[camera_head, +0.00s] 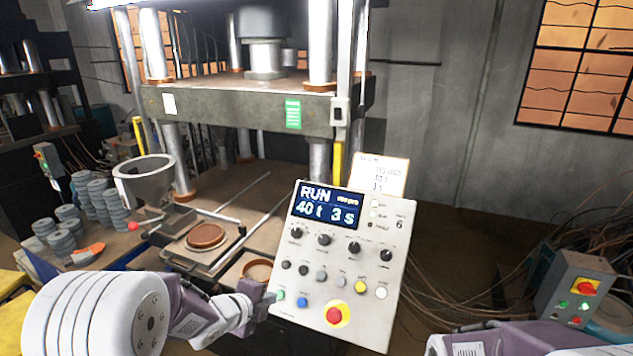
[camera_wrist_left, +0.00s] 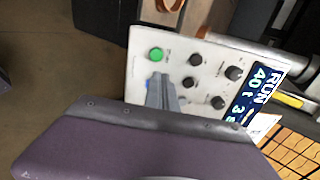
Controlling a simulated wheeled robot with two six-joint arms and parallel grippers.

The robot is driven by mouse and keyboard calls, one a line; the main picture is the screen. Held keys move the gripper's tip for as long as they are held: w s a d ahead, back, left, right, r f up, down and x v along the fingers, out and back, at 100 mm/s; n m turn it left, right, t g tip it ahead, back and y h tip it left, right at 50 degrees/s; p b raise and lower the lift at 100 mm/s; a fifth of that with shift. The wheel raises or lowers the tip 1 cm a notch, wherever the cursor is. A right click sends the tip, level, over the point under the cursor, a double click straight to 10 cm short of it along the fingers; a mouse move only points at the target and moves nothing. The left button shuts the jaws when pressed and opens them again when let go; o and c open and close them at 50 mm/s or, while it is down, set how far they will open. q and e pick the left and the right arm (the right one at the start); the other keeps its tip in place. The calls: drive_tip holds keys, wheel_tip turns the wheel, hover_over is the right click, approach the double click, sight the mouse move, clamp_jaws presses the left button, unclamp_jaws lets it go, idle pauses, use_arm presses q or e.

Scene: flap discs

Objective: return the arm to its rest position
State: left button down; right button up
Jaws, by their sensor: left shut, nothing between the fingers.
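My left gripper (camera_head: 262,294) is shut and empty, just left of the lower left corner of the white control panel (camera_head: 372,282). In the left wrist view the shut fingers (camera_wrist_left: 162,92) lie over the panel, near its green button (camera_wrist_left: 156,54) and partly covering a blue button. I cannot tell whether the fingertips touch the panel. The panel's screen (camera_head: 324,208) reads RUN, 40 t, 3 s. My right arm (camera_head: 520,340) shows at the bottom right, but its gripper is out of view.
A press (camera_head: 240,108) stands behind the panel, with a brown disc (camera_head: 205,236) on its lower plate. Stacks of grey discs (camera_head: 88,200) and a hopper (camera_head: 146,178) stand at left. A grey box with a red button (camera_head: 585,287) and loose cables are at right.

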use_arm(q)
drive_tip(key=s+a+f+n+g+y+b, duration=0.1)
drive_tip(key=s+f+n+g+b, duration=0.1)
drive_tip(key=s+f+n+g, duration=0.2)
drive_tip(key=s+a+f+n+g+y+b, duration=0.2)
drive_tip(key=s+f+n, duration=0.7)
drive_tip(key=s+n, duration=0.9)
drive_tip(key=g, duration=0.2)
drive_tip(key=shift+s+a+f+n+g+y, duration=0.2)
drive_tip(key=shift+a+f+n+g+y, duration=0.1)
drive_tip(key=shift+f+n, duration=0.1)
use_arm(e)
wheel_tip(320, 180, down, 7)
drive_tip(key=shift+f, duration=0.1)
idle(4.8)
